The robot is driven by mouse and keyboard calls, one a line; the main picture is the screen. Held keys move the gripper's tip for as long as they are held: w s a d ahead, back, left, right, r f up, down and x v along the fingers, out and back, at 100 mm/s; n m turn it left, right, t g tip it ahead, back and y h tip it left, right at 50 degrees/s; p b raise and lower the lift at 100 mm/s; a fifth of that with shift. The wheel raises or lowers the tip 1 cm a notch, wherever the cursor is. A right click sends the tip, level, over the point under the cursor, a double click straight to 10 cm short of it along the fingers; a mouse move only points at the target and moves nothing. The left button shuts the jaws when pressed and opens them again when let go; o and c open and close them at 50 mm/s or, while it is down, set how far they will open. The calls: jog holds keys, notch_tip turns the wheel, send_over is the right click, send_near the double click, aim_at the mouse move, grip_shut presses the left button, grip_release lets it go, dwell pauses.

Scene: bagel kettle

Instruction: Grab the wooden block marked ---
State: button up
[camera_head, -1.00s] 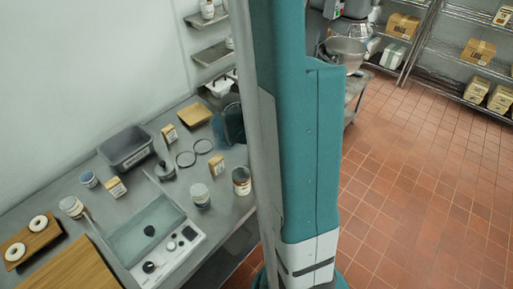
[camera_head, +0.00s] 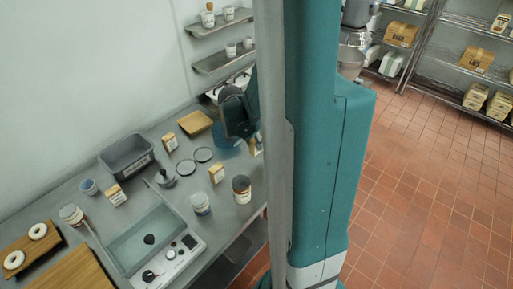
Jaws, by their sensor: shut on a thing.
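My gripper (camera_head: 250,138) is at the back right of the counter, beside my column, which hides part of it. It is shut on a small tan thing (camera_head: 258,145) that looks like a wooden block, mostly hidden. Three other wooden blocks with dark marks stand on the counter: one (camera_head: 169,142) near the grey bin, one (camera_head: 116,195) at the left, and one (camera_head: 216,173) near the middle. Their marks are too small to read.
Wall shelves (camera_head: 224,60) hang behind my gripper.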

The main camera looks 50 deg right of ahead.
jog(key=shift+r, duration=1.95)
